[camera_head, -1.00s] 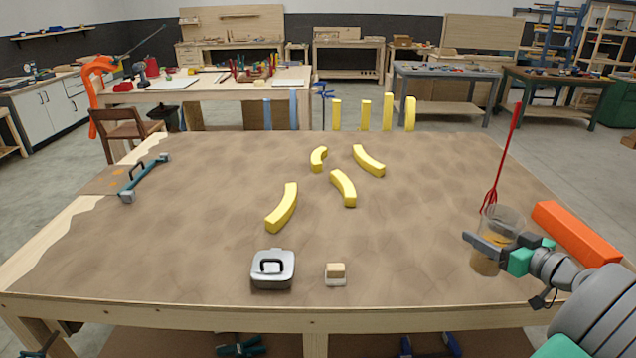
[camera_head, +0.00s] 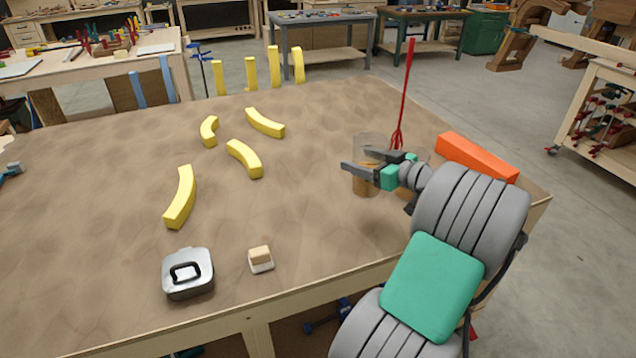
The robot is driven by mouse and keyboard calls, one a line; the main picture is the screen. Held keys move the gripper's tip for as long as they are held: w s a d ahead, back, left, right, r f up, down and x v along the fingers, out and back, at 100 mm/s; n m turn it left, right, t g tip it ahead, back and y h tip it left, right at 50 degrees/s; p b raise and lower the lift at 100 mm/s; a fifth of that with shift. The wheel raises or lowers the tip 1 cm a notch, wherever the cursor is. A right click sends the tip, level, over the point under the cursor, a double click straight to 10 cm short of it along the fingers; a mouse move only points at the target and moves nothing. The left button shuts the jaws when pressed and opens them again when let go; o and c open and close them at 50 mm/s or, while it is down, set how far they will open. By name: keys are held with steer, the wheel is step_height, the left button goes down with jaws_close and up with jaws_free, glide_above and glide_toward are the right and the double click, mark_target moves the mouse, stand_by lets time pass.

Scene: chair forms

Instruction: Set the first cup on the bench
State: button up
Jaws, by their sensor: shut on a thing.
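A clear cup (camera_head: 365,186) with a brownish tint is between the fingers of my gripper (camera_head: 365,168), which is shut on it. The cup looks upright, and a soft dark shadow lies on the bench below it, so it seems held a little above the top. A second clear shape, likely another cup (camera_head: 421,154), shows just right of it, mostly hidden behind my gripper. The bench (camera_head: 110,165) has a wide brown top with a pale wooden edge. My arm hides the bench's front right part.
A red whisk (camera_head: 406,95) stands upright behind my gripper. An orange block (camera_head: 477,157) lies to its right. Several yellow curved pieces (camera_head: 245,158) lie across the middle.

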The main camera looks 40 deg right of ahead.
steer(key=w+a+f+p, duration=0.1)
steer(key=w+f, duration=0.1)
steer(key=f, duration=0.1)
steer(key=w+a+f+p, duration=0.1)
steer(key=w+f, duration=0.2)
steer(key=w+a+f+p, duration=0.1)
steer(key=w+f, duration=0.2)
steer(key=shift+a+f+p, duration=0.15)
steer(key=shift+f+p, duration=0.15)
steer(key=shift+f, duration=0.05)
steer(key=shift+f+b, duration=0.4)
steer(key=shift+f, duration=0.15)
steer(key=o, duration=1)
steer(key=shift+r, duration=0.1)
